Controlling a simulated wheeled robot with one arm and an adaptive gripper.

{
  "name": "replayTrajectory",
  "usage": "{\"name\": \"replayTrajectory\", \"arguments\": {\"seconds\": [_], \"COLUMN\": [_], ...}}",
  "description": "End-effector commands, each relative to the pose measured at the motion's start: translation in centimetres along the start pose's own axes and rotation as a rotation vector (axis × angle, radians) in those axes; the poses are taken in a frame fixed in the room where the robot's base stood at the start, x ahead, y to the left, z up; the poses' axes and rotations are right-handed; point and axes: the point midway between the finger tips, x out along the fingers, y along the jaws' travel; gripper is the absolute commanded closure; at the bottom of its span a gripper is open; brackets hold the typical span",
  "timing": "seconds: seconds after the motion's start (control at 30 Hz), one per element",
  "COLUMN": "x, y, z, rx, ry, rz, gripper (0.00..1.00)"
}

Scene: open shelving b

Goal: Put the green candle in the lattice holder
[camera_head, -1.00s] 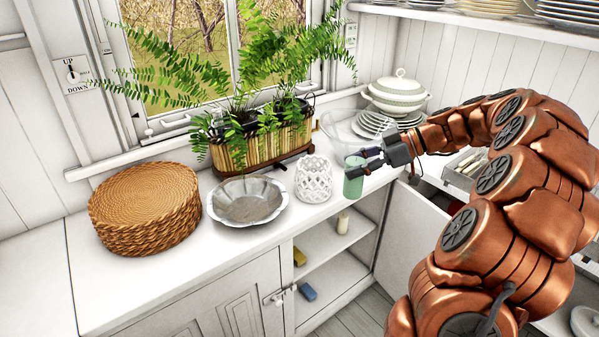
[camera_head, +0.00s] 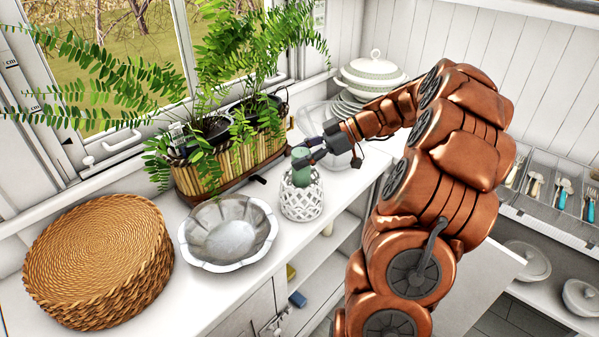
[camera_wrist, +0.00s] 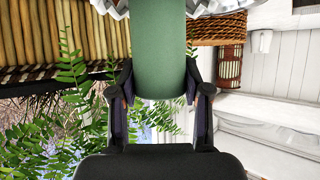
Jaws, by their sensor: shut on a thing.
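The green candle (camera_head: 303,177) is upright in my gripper (camera_head: 306,159), which is shut on its upper part. The white lattice holder (camera_head: 301,204) stands on the counter directly below the candle. The candle's lower end appears at or inside the holder's mouth; how deep it sits is not clear. In the wrist view the candle (camera_wrist: 160,45) fills the middle between the two fingers (camera_wrist: 160,88). White holder edges (camera_wrist: 112,7) show on either side of it at the top.
A scalloped metal bowl (camera_head: 228,235) stands close left of the holder. A fern planter (camera_head: 232,165) is behind it, and woven mats (camera_head: 100,255) are stacked at the far left. A tureen (camera_head: 371,76) and plates stand at the back right. An open drawer (camera_head: 545,205) holds cutlery.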

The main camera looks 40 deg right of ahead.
Motion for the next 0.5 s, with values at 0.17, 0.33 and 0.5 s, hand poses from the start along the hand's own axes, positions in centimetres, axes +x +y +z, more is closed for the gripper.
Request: {"name": "replayTrajectory", "arguments": {"seconds": [0.17,0.33,0.5], "x": [0.6,1.7,2.4], "y": [0.0,0.0,0.0], "z": [1.1,3.0,4.1], "rx": [0.0,0.004,0.001], "ry": [0.003,0.002,0.001], "rz": [-0.001,-0.002,-0.001], "gripper": [0.93,0.93,0.93]}}
